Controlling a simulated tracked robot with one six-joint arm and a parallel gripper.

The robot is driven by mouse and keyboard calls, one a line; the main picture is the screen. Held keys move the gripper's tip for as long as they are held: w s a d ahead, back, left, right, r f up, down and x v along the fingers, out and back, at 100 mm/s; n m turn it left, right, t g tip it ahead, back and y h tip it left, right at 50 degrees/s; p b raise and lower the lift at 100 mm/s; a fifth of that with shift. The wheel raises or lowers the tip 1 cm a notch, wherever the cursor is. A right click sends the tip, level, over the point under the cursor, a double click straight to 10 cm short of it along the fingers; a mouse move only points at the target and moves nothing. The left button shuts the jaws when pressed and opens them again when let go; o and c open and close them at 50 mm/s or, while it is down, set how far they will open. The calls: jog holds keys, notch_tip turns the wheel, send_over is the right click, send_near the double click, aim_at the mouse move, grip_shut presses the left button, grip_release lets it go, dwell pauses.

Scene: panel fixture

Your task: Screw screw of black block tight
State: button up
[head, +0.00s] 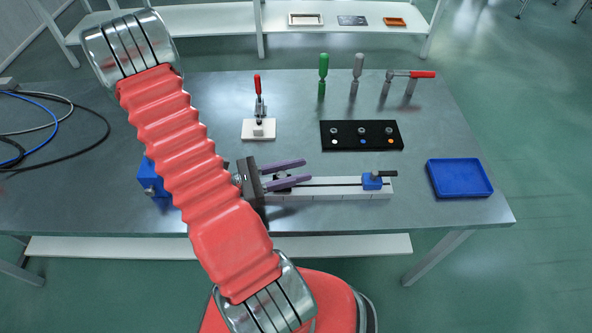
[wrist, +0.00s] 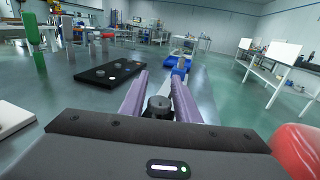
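My gripper (head: 308,170) has two purple fingers spread apart, low over the left part of a white rail (head: 340,190) on the table. A dark block with a round black knob (wrist: 158,106) sits between the fingers in the wrist view. In the head view only a dark bit of it (head: 281,177) shows, partly hidden by the fingers. I cannot tell whether the fingers touch it. The fingertips (wrist: 160,73) have a gap between them and reach past the knob. A blue block (head: 372,181) with a black handle stands at the rail's right end.
A black panel (head: 362,146) with knobs and coloured dots lies behind the rail. A red-handled clamp on a white base (head: 258,129), upright tools (head: 323,75) and a red-handled tool (head: 420,74) stand behind. A blue tray (head: 460,178) is at right. Cables (head: 60,130) lie at left.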

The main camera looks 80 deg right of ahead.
grip_shut()
jog(key=shift+m+g+y, duration=0.3)
jog(key=shift+m+y, duration=0.1)
jog(key=shift+y, duration=0.1)
